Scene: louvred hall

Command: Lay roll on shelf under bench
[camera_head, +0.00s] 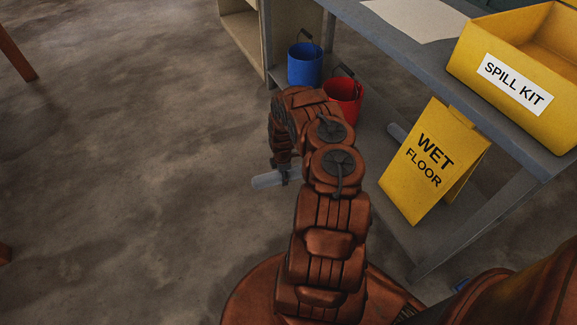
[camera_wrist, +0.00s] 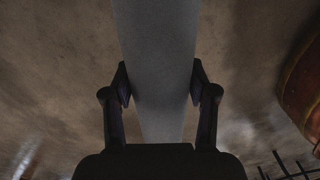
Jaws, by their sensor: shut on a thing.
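My gripper (camera_head: 282,174) is shut on a pale grey roll (camera_head: 264,181), held out left of the bench. In the wrist view the roll (camera_wrist: 157,50) runs up between both fingers (camera_wrist: 160,88). In the head view my arm hides part of the roll. The grey bench (camera_head: 425,62) stands at the right. Its low shelf (camera_head: 374,150) shows beneath the top, partly hidden by my arm.
A blue bucket (camera_head: 305,66) and a red bucket (camera_head: 343,98) stand under the bench. A yellow wet floor sign (camera_head: 428,160) stands at its front, beside a grey cylinder end (camera_head: 396,132). A yellow spill kit bin (camera_head: 530,60) sits on top.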

